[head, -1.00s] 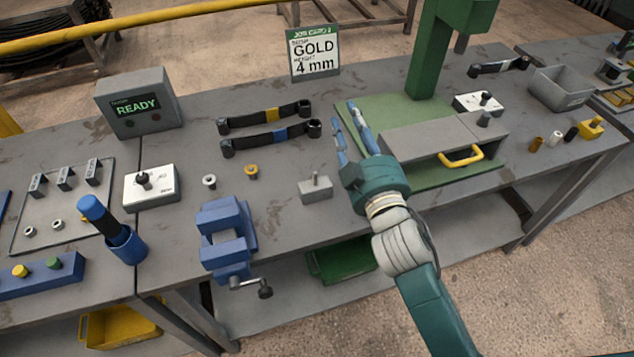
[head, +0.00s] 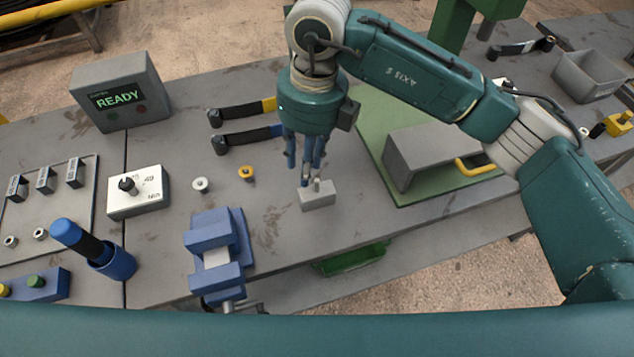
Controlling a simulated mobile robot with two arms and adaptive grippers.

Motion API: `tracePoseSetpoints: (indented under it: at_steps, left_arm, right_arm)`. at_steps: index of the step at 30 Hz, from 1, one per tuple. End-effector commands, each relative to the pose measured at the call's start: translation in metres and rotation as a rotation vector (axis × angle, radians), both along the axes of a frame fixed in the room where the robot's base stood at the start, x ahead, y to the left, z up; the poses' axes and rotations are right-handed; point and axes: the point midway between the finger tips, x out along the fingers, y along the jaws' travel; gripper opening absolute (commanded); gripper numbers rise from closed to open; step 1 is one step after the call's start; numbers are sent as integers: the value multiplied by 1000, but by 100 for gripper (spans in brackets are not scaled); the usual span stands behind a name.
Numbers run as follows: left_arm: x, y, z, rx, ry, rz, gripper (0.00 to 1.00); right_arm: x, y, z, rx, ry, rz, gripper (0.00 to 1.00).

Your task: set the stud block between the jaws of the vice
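The stud block (head: 318,199) is a small grey block with an upright stud, standing on the bench right of the vice. The blue vice (head: 217,258) is at the bench's front edge, with a pale gap between its jaws. My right gripper (head: 306,180) points down from above, its blue fingertips just over the stud block, close to the stud. The fingers look apart, and I cannot tell whether they touch the stud. My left gripper is not in view; a teal arm link of mine crosses the bottom of the picture.
A white ring (head: 200,185) and a gold ring (head: 246,173) lie behind the vice. A white dial box (head: 138,192) and a blue holder with a blue-handled tool (head: 111,259) stand left. A green-based press with a grey box (head: 437,152) is right. Bench between vice and block is clear.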

Motion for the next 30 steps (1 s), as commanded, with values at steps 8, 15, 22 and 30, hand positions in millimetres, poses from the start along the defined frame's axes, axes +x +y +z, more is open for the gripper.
tracePoseSetpoints:
  at_steps: [8,15,22,30]
  left_arm:
    - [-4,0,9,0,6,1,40]
    - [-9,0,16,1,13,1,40]
    - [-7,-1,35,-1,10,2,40]
    - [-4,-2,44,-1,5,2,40]
  right_arm:
    - [13,-25,-19,-102,-38,-31,31]
    - [14,-24,-48,-97,-40,-30,31]
    - [18,-23,-70,-97,-37,-31,31]
    - [20,-22,-102,-96,-41,-29,31]
